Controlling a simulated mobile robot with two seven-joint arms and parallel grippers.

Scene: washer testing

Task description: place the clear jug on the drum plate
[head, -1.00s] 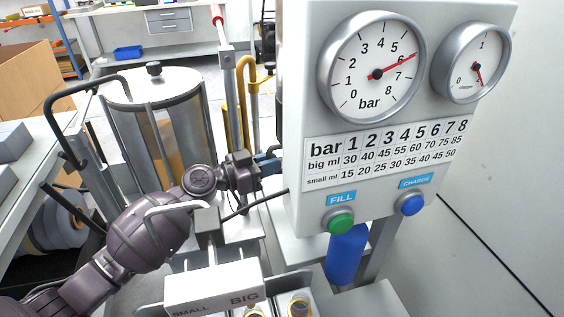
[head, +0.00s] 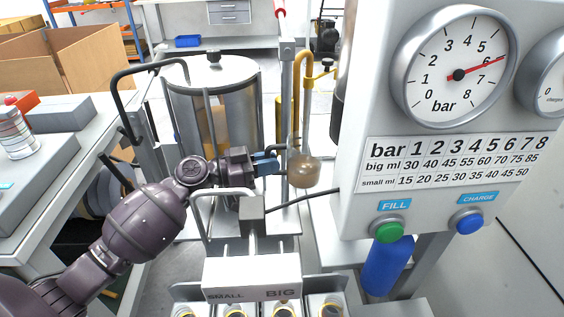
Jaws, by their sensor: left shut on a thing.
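My left gripper (head: 270,162) has blue fingertips and is shut on the clear jug (head: 304,171), a small see-through vessel with a brownish tint. It holds the jug in the air to its right, beside a grey post and the yellow hooked pipe. A large clear drum (head: 242,115) with a white lid (head: 208,70) stands behind the gripper. A pale flat plate (head: 280,224) lies below the jug; I cannot tell whether it is the drum plate. My right gripper is not in view.
The gauge panel (head: 440,190) with FILL and CHARGE buttons stands close right of the jug. A black bent handle (head: 145,68) is left of the drum. The SMALL/BIG box (head: 252,278) is in front. A can (head: 15,133) stands on the left bench.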

